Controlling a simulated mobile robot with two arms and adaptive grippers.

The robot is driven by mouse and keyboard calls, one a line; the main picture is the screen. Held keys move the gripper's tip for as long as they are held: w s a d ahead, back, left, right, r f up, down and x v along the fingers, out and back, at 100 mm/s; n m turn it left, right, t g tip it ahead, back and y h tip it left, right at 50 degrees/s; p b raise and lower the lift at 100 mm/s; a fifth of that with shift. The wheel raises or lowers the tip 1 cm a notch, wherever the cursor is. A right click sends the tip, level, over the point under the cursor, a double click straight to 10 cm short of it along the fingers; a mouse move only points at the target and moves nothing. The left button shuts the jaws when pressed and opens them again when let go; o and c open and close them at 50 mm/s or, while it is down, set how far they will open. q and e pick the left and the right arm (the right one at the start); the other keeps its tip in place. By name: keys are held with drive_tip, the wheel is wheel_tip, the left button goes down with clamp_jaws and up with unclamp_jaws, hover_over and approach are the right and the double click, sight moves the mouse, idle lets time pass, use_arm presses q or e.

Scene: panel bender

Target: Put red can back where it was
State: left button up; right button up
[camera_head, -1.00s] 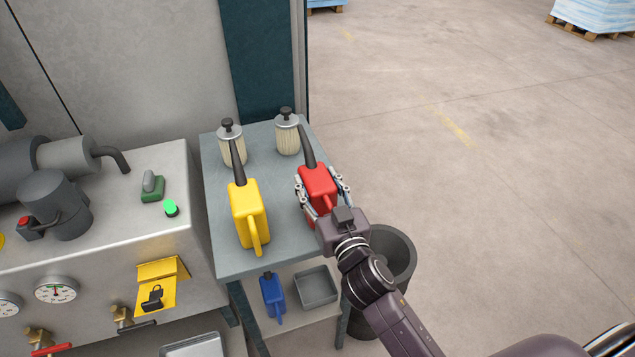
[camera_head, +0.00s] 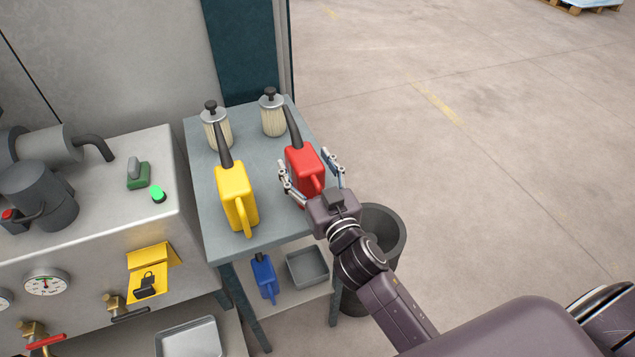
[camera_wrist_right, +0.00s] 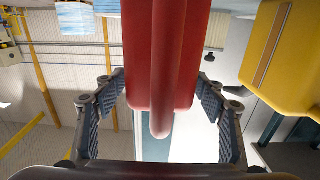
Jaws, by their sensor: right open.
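The red can (camera_head: 304,168), with a dark spout, stands upright on the small grey table (camera_head: 272,228) near its right edge. My right gripper (camera_head: 313,180) is open, with its fingers on either side of the can's handle end. In the right wrist view the red can (camera_wrist_right: 166,60) fills the middle, and the open fingers of my right gripper (camera_wrist_right: 165,105) show gaps toward its lower part. My left gripper is not in view.
A yellow can (camera_head: 236,195) stands left of the red can. A blue can (camera_head: 264,277) and a grey tray (camera_head: 307,266) sit on the lower shelf. A dark bin (camera_head: 385,235) stands right of the table.

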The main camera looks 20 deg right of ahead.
drive_tip(key=s+b, duration=0.2)
drive_tip(key=s, duration=0.9)
drive_tip(key=shift+d+b, duration=0.25)
drive_tip(key=shift+b, duration=0.05)
